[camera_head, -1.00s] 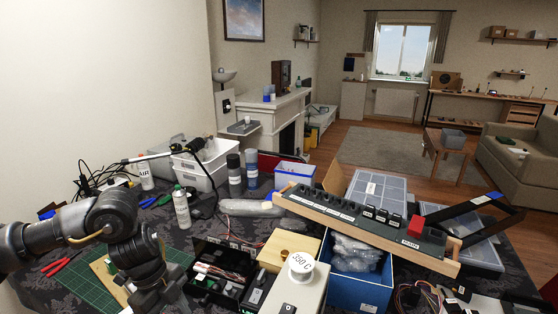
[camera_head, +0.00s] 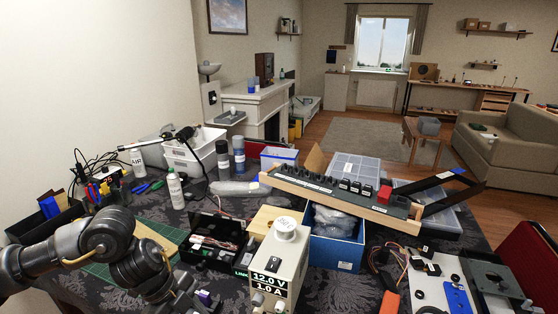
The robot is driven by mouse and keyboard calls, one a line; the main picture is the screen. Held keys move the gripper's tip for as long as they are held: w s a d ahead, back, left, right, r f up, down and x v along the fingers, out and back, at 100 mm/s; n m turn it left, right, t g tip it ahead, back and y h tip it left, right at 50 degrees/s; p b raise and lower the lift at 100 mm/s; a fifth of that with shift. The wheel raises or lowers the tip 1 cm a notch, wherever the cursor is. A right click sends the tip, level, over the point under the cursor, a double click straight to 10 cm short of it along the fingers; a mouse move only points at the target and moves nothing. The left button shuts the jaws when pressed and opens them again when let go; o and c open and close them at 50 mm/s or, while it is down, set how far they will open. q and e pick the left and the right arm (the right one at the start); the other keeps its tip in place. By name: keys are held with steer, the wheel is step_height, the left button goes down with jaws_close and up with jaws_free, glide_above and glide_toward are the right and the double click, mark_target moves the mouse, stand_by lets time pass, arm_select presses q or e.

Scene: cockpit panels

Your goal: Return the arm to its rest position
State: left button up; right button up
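My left arm comes in from the left edge, bent over the green cutting mat (camera_head: 98,270). My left gripper (camera_head: 185,297) is low in the picture, near the bottom edge. Its fingers are dark and partly cut off, so I cannot tell whether they are open or hold anything. My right arm and gripper are not in view. A long black switch panel (camera_head: 325,184) with wooden edges and a red block lies tilted across the boxes on the table.
A power supply (camera_head: 276,268) reading 12.0 V stands right of my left arm. A black bin with wires (camera_head: 214,262), a blue box (camera_head: 335,250) and a white bottle (camera_head: 175,190) are close by. A white panel (camera_head: 433,287) with parts lies at the right front.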

arm_select(q)
steer(key=s+d+n+t+h, duration=0.25)
steer(key=d+t+h, duration=0.35)
steer(key=d, duration=1.2)
steer(key=s+a+f+n+t+y, duration=0.1)
steer(key=s+a+f+n+y, duration=0.1)
steer(key=a+f+n+y, duration=0.35)
steer(key=s+a+f+n+t+y, duration=0.2)
steer(key=s+a+n, duration=0.1)
steer(key=a+n, duration=0.55)
steer(key=s+a+f+n+g+y, duration=0.25)
steer(key=s+a+f, duration=0.2)
steer(key=s, duration=0.25)
steer(key=s+a+f+n+g+y, duration=0.1)
steer(key=s+a+f+n+g, duration=0.15)
steer(key=s+a+f, duration=0.35)
step_height(320, 180, down, 22)
steer(key=s+d+g, duration=0.1)
steer(key=s+g, duration=0.1)
steer(key=s+a+f, duration=0.3)
steer(key=s+f, duration=1.3)
steer(key=shift+s+f+m+g, duration=0.15)
steer(key=shift+s+m+g, duration=0.05)
steer(key=shift+m+g, duration=0.25)
